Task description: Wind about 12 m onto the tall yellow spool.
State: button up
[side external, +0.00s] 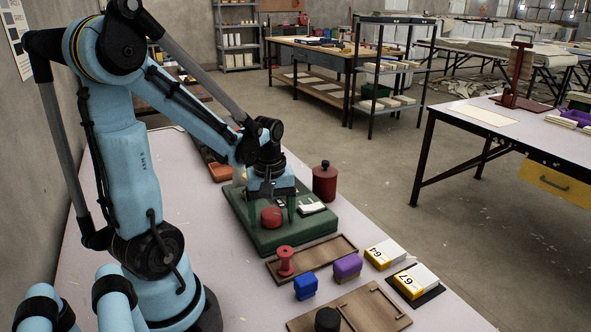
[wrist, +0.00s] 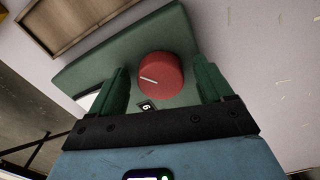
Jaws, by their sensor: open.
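A green machine base (side external: 283,240) stands on the pale table and carries a red round knob (side external: 271,217). In the wrist view the knob (wrist: 160,72) has a white line on its top and a small numbered label (wrist: 147,106) beside it. My gripper (side external: 272,208) is open, with its green fingers either side of the knob. In the wrist view a gap shows between the knob and each finger of my gripper (wrist: 162,68). A pale yellowish shape (side external: 239,176) shows partly behind my wrist; I cannot tell if it is the tall yellow spool.
A red canister (side external: 325,184) stands behind the base. In front are a wooden tray (side external: 326,253) with a small red spool (side external: 286,261), a blue block (side external: 305,285), a purple block (side external: 347,267), boxes marked 64 (side external: 384,254) and 67 (side external: 415,281), and a wooden board (side external: 375,310).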

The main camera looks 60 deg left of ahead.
jog(key=c, duration=1)
jog(key=shift+c, duration=0.2)
jog(key=shift+m, duration=0.3)
jog(key=m, duration=0.4)
jog(key=shift+s, duration=0.1)
jog(key=m, duration=0.5)
jog(key=shift+a, duration=0.1)
jog(key=o, duration=1)
